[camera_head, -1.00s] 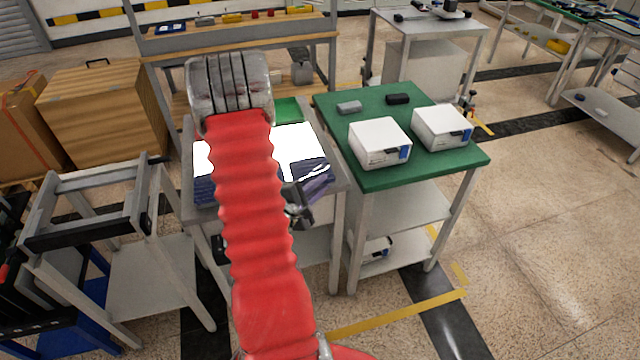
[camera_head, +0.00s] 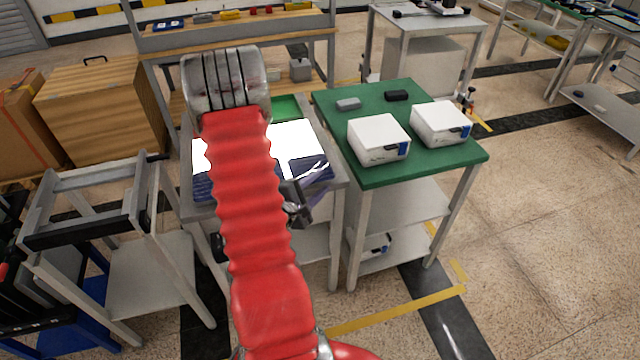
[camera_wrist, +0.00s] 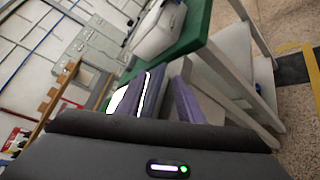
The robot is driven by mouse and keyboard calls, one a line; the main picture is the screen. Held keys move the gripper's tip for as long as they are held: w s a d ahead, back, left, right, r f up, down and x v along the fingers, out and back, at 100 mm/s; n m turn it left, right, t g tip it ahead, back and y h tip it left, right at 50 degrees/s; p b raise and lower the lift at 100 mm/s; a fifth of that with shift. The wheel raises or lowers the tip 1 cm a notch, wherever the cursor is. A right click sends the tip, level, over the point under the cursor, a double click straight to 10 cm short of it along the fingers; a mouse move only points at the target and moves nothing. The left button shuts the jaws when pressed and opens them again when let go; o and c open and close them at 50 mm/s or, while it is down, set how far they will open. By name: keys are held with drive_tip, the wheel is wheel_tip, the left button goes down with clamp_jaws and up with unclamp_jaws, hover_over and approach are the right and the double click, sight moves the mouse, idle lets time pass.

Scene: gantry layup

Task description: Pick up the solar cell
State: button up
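Dark blue-purple solar cells (camera_head: 203,188) lie in stacks on the grey table, with bright white glare across their tops. One stack shows left of my red arm and another dark cell (camera_head: 308,168) shows right of it. My gripper (camera_head: 298,203) is at the front right edge of this table, beside the right-hand cells, mostly seen from behind. A thin purple sheet edge slants up beside it. In the wrist view, purple slabs (camera_wrist: 186,102) stand just beyond the dark gripper body. The fingertips are not clear, and I cannot tell whether a cell is held.
A green-topped table (camera_head: 445,165) stands close on the right with two white boxes (camera_head: 378,140) and small grey and black blocks. An empty grey frame stand (camera_head: 100,205) is at the left, with wooden crates (camera_head: 100,115) behind it. Floor at the right is open.

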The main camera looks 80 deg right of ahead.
drive_tip(key=v, duration=0.7)
drive_tip(key=shift+c, duration=0.4)
